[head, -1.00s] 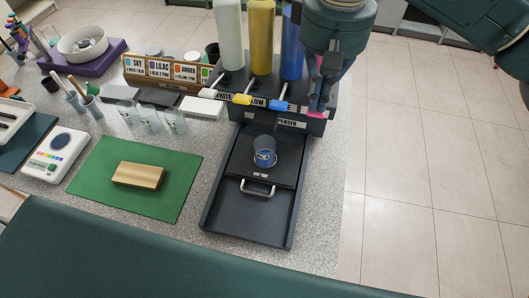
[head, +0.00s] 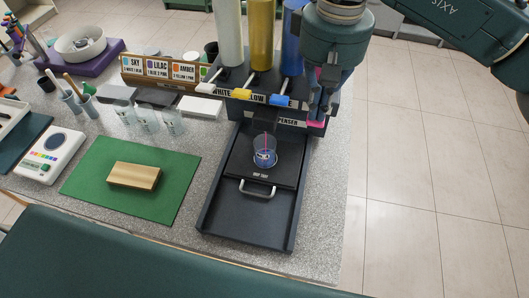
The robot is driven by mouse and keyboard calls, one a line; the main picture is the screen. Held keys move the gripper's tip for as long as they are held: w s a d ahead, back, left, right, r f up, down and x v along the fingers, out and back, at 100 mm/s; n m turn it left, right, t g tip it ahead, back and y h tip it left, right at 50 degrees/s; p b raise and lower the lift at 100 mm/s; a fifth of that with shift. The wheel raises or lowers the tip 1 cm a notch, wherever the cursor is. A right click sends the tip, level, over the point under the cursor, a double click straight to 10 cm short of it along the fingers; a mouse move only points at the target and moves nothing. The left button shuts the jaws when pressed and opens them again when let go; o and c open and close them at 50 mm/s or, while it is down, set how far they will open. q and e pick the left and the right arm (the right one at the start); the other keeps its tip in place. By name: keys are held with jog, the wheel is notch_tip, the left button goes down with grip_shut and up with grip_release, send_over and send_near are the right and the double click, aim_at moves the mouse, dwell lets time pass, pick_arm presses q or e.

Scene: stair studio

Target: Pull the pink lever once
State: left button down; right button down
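The pink lever (head: 316,124) shows as a small pink tip at the right end of the dispenser's front. It sits lower than the blue, yellow and white levers. My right gripper (head: 320,112) points down right above the pink lever, its fingertips at or against it; contact is not clear. Its fingers look close together, but whether they are shut is unclear. A clear cup (head: 264,153) stands on the drop tray (head: 262,168), with blue at its bottom and a thin pink streak down into it. The pink bottle is hidden behind my arm. My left gripper is out of view.
The white lever (head: 208,88), yellow lever (head: 241,94) and blue lever (head: 279,99) are to the left of my gripper. A green mat (head: 95,178) with a wooden block (head: 134,176), a scale (head: 50,155) and spare cups (head: 147,117) lie left. Open floor is right of the counter.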

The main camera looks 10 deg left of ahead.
jog(key=shift+f, duration=0.5)
jog(key=shift+r, duration=0.1)
jog(key=shift+r+p, duration=1.6)
jog(key=shift+r, duration=1.45)
notch_tip(320, 180, up, 6)
jog(key=p, duration=0.4)
